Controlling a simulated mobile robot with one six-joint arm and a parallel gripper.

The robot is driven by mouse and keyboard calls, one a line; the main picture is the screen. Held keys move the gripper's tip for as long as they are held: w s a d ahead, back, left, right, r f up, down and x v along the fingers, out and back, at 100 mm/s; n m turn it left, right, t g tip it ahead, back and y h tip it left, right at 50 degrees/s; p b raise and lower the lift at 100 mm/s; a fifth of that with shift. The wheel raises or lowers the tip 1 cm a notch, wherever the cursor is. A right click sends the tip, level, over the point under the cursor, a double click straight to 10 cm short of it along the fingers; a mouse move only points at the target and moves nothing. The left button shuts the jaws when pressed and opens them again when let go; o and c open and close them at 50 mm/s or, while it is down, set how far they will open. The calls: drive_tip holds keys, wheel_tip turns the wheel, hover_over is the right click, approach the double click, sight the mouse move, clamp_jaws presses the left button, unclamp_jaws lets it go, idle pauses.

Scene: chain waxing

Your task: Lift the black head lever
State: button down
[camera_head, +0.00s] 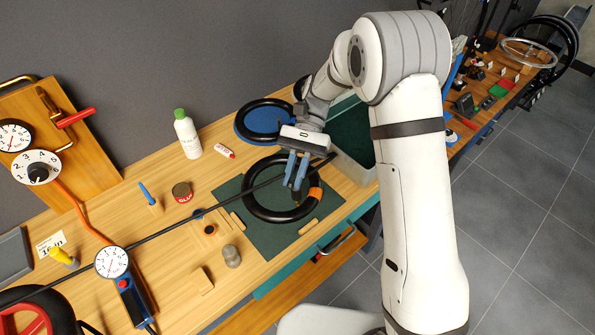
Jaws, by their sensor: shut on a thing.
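My gripper (295,187) points down with its blue fingers at the right side of a black ring (247,197), which lies on a dark green mat. The fingers are shut on a small dark part, mostly hidden between them. I cannot tell for sure whether this is the black head lever. A dark brownish piece (297,198) shows just below the fingertips. A long thin black rod or hose (170,228) runs from the lower left past the fingers. An orange band (315,195) sits on the ring's right side.
A blue disc with a black ring (264,120) lies behind. A gauge (112,262) is at lower left. A bin (350,125) stands right.

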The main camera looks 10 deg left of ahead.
drive_tip(key=shift+w, duration=0.1)
idle(0.3)
drive_tip(key=c, duration=1.4)
unclamp_jaws()
drive_tip(key=shift+c, duration=0.2)
drive_tip(key=b+v, duration=0.1)
drive_tip(key=v, duration=0.6)
drive_tip(key=shift+w+b, duration=0.35)
drive_tip(key=shift+w, duration=0.05)
drive_tip(key=shift+d+r, duration=0.15)
